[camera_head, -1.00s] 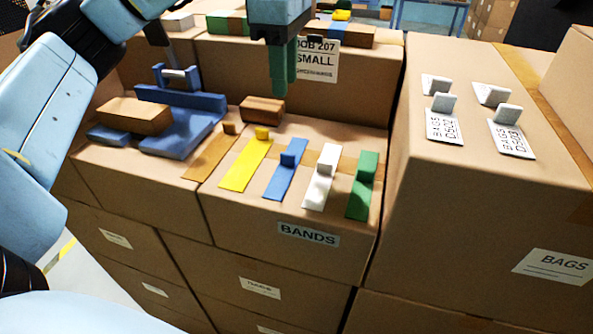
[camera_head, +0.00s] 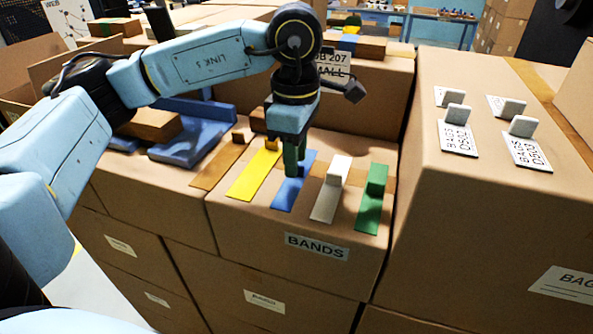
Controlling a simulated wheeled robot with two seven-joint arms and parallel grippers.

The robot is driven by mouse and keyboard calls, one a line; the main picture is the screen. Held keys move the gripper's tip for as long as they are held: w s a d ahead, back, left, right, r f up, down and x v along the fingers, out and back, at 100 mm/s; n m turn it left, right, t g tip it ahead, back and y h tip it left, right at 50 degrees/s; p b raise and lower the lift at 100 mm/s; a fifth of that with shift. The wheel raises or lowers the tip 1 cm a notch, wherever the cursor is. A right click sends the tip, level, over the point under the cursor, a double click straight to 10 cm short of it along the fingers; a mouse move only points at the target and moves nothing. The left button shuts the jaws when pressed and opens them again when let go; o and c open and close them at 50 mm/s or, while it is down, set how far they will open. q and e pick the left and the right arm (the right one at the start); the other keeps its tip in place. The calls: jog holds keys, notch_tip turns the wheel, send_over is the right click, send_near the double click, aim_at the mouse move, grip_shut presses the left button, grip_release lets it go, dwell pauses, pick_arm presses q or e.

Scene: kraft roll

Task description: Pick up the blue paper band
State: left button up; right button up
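The blue paper band (camera_head: 285,194) lies flat on the front box marked BANDS, between the yellow band (camera_head: 256,176) and the white band (camera_head: 328,200). My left gripper (camera_head: 293,168) points down at the blue band, its green fingers right at the band's raised tab. The fingers and the gripper body hide most of the tab. I cannot tell whether the fingers are apart around the tab or closed on it. The band still appears to lie on the box. My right gripper is not in view.
The green band (camera_head: 371,205) lies to the right of the white one. The brown band (camera_head: 219,164) lies left of the yellow one. A taller box (camera_head: 440,225) with several BAGS cards stands at the right. A blue fixture (camera_head: 190,140) stands at the left.

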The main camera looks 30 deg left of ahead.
pick_arm(q)
jog(key=shift+f, duration=0.75)
grip_shut()
